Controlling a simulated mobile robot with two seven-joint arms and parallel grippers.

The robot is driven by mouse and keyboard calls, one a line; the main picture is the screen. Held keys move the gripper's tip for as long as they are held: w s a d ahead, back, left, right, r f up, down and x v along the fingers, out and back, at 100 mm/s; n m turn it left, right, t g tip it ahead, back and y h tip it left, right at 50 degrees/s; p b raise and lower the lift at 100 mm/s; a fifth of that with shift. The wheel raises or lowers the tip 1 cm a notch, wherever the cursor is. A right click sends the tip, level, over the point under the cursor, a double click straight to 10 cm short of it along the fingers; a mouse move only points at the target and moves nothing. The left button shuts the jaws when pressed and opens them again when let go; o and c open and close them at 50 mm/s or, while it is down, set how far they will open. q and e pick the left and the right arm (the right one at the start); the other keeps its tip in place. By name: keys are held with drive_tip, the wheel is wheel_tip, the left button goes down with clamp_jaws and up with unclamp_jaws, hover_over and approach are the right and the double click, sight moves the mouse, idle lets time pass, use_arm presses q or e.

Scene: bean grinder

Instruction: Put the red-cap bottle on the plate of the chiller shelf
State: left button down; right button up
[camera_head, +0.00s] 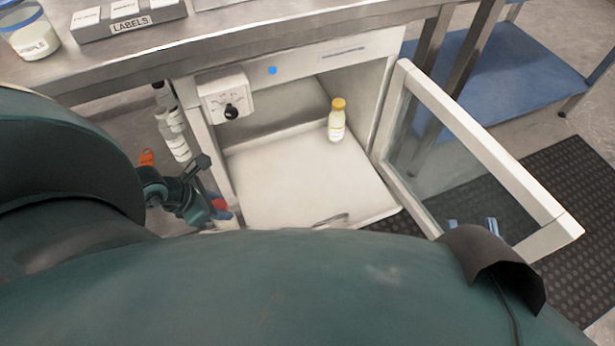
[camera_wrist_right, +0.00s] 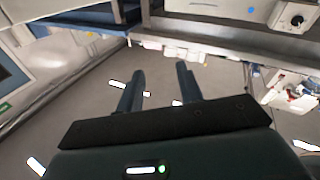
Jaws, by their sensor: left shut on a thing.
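The chiller (camera_head: 355,55) stands open under the counter. Its pale shelf plate (camera_head: 285,185) carries a bottle with a yellow-orange cap (camera_head: 336,122), upright near the back right. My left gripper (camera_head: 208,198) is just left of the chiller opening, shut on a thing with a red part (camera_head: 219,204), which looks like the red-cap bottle. Most of that thing is hidden behind the gripper and my arm. My right gripper (camera_head: 472,225) is beside the open door, its fingertips apart. The right wrist view shows the same gripper (camera_wrist_right: 160,85) open and empty.
The glass door (camera_head: 490,150) is swung open to the right. A control box with a black knob (camera_head: 231,112) sits at the chiller's upper left. Bottles (camera_head: 178,145) stand left of the chiller. The counter (camera_head: 200,40) overhangs; the plate's middle and front are clear.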

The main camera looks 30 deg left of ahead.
use_arm(q)
drive_tip(key=w+d+f+b, duration=0.1)
drive_tip(key=w+d+b, duration=0.5)
drive_tip(key=w, duration=0.9)
drive_tip(key=d, duration=0.2)
drive_tip(key=shift+d+f+b, duration=0.2)
drive_tip(key=shift+d+b, duration=0.1)
drive_tip(key=shift+d, duration=0.1)
drive_tip(key=c, duration=0.9)
unclamp_jaws()
drive_tip(key=shift+c, duration=0.2)
use_arm(e)
drive_tip(key=shift+w+a+m+t+y, duration=0.15)
drive_tip(key=shift+a+m+t+y, duration=0.15)
drive_tip(key=shift+a+m+y, duration=0.35)
